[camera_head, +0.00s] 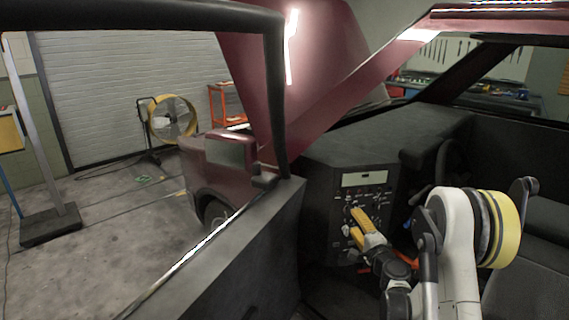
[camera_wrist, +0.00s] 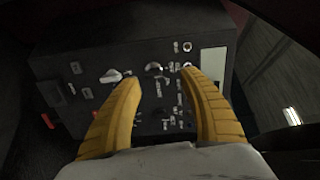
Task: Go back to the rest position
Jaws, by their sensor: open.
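My gripper (camera_head: 359,224) has yellow fingers and is in front of the dark control panel (camera_head: 350,195) inside the red vehicle. In the wrist view, the two yellow fingers (camera_wrist: 165,85) are spread apart with nothing between them. Knobs and switches of the panel (camera_wrist: 55,65) show beyond and between the fingertips. A light-coloured knob (camera_wrist: 112,76) is just left of the left fingertip. In the head view the fingers overlap the panel's middle, and I cannot tell whether they touch it. My white arm reaches in from the lower right.
The steering wheel (camera_head: 447,165) is right of the panel, close to my arm. A dark seat (camera_head: 535,270) is at the lower right. The door (camera_head: 225,270) and its window frame bound the left. Outside are a yellow fan (camera_head: 172,119), a red cart (camera_head: 224,103) and open floor.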

